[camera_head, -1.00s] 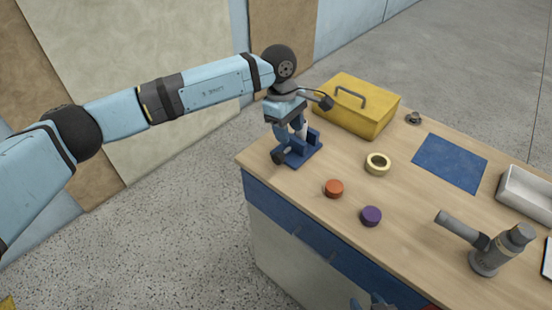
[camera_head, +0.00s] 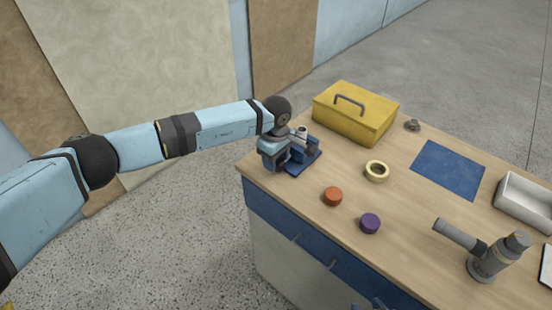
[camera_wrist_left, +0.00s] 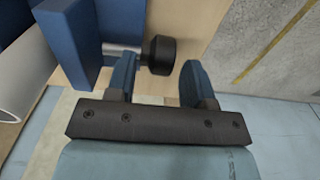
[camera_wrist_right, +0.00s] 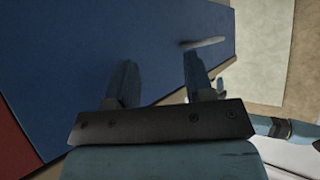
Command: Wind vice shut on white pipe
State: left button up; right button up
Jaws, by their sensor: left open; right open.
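The blue vice (camera_head: 308,160) stands at the bench's far left corner, partly hidden by my left arm. In the left wrist view its blue jaw (camera_wrist_left: 82,42) is at upper left, with a metal screw ending in a black knob (camera_wrist_left: 160,55). The white pipe (camera_wrist_left: 14,100) shows at the left edge there; its top (camera_head: 301,132) shows in the head view. My left gripper (camera_wrist_left: 158,80) is open at the vice's knob end. The knob appears between its fingers; contact cannot be told. My right gripper (camera_wrist_right: 160,75) is open and empty before the bench's blue front.
A yellow toolbox (camera_head: 355,112) stands behind the vice. A tape roll (camera_head: 376,171), an orange disc (camera_head: 333,196) and a purple disc (camera_head: 370,223) lie to the right. Further right are a blue mat (camera_head: 448,170), a white tray (camera_head: 525,195) and a grey device (camera_head: 490,260).

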pick_arm(q)
jog(key=shift+f, duration=0.45)
jog(key=shift+c, duration=0.2)
jog(key=c, duration=0.4)
jog(key=shift+w+f, duration=0.1)
jog(key=c, duration=0.3)
jog(key=shift+f, duration=0.1)
